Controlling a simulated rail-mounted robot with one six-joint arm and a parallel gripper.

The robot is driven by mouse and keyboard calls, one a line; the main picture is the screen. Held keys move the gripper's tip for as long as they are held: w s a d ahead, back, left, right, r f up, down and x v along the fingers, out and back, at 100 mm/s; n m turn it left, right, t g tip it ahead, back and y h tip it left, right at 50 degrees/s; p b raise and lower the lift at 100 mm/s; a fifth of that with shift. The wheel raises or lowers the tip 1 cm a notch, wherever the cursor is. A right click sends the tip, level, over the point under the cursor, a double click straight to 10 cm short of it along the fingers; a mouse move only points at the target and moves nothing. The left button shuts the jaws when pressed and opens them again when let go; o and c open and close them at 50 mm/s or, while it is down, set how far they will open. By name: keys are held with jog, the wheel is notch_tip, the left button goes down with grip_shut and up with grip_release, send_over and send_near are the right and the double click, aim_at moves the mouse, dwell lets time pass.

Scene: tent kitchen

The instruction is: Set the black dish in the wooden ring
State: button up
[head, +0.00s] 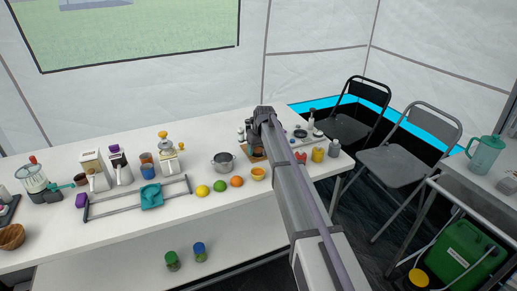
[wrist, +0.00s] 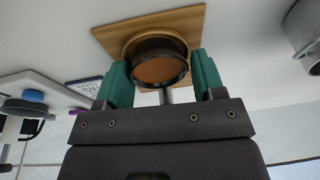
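The black dish (wrist: 160,70), with a brown inside, shows in the wrist view between the two green fingers of my gripper (wrist: 161,80). The fingers appear to press on its left and right sides. The wooden ring (wrist: 128,45) is on a square wooden board (wrist: 188,18) right behind the dish and partly covered by it. I cannot tell whether the dish rests in the ring or is just above it.

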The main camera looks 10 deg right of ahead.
jog(key=o, duration=0.3)
jog(key=shift+s+f, duration=0.25)
jog(key=shift+s, duration=0.05)
jog(key=shift+s+d, duration=0.1)
jog(key=r+p, duration=0.2)
jog(key=d+p, duration=0.1)
jog(key=shift+w+r+p, duration=0.25)
jog(key=shift+r+p, duration=0.1)
jog(key=shift+r, duration=0.05)
jog(key=a+p+v, duration=0.1)
jog(key=p+v, duration=0.9)
jog(key=s+m+g, duration=0.1)
jog(key=s, duration=2.5)
jog(key=s+a+m+g+h, duration=0.1)
jog(key=s, duration=1.2)
jog(key=shift+s+f+m+g+b, duration=0.15)
jog(key=shift+f+m+g+b, duration=0.1)
jog(key=shift+m+g+b, duration=0.05)
